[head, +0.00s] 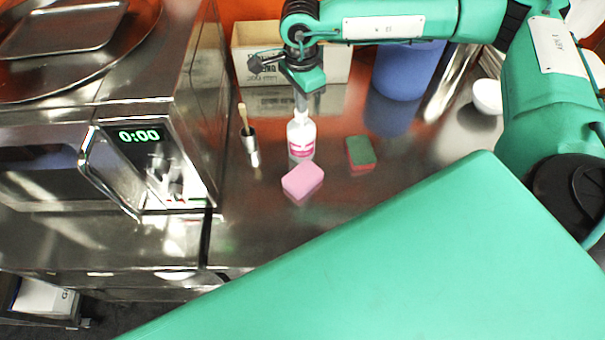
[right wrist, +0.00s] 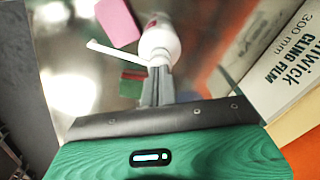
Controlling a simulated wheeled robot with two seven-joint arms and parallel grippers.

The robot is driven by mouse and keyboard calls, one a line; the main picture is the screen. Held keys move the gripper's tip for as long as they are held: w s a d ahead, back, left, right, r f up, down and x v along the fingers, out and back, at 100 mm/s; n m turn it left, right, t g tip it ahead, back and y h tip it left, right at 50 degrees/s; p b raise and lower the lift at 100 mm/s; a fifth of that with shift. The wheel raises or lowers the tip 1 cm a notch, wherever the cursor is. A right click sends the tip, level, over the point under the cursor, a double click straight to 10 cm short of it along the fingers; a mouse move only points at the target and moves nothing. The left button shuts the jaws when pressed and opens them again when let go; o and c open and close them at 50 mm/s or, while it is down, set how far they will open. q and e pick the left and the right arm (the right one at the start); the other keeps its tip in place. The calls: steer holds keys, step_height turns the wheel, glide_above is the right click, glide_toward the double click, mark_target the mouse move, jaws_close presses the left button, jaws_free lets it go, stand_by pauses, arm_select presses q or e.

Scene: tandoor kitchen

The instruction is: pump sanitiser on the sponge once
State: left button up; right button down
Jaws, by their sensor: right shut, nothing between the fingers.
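A white sanitiser bottle (head: 301,138) with a pink label stands upright on the steel counter. My right gripper (head: 301,101) is shut and empty, pointing down directly over the bottle's top. In the right wrist view its fingertips (right wrist: 158,68) overlap the pump head of the bottle (right wrist: 160,42); I cannot tell whether they touch. The white nozzle (right wrist: 113,53) sticks out to the left there. A pink sponge (head: 302,181) lies just in front of the bottle; it also shows in the right wrist view (right wrist: 117,22). My left gripper is not in view.
A green and red sponge (head: 360,153) lies right of the bottle. A metal cup with a brush (head: 250,142) stands left. A cling film box (head: 250,42), a blue container (head: 405,70) and a white bowl (head: 487,96) stand behind. A steel oven (head: 150,160) is at left.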

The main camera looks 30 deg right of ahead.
steer(key=shift+r+p, duration=0.55)
steer(key=shift+r, duration=0.85)
steer(key=shift+r, duration=0.45)
step_height(320, 180, up, 5)
steer(key=shift+r+p, duration=0.1)
steer(key=shift+p, duration=0.7)
